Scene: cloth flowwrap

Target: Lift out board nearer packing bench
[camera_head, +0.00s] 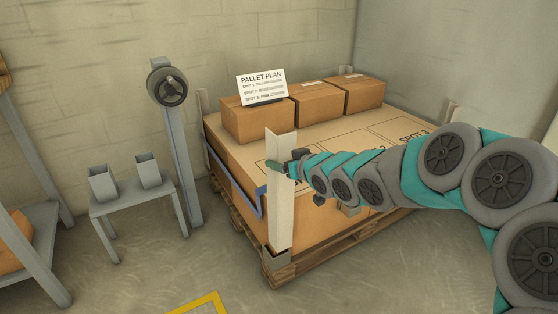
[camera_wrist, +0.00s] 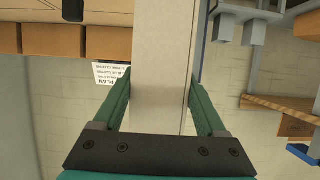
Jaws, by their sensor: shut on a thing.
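A tall pale corner board (camera_head: 281,215) stands upright at the near left corner of the loaded pallet. Its top rises above the cardboard top sheet and its lower end is at a grey bracket at the pallet corner. My gripper (camera_head: 287,164) is shut on this board near its upper part. In the wrist view, the green fingers of my gripper (camera_wrist: 160,92) lie on both sides of the board (camera_wrist: 160,50). Whether the lower end is clear of the bracket, I cannot tell.
Several cartons (camera_head: 318,101) and a pallet plan sign (camera_head: 262,87) stand on the load (camera_head: 310,128). A blue strap (camera_head: 262,202) runs at the near left corner. A small grey table (camera_head: 135,197) with two bins and a post with a reel (camera_head: 167,86) stand left.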

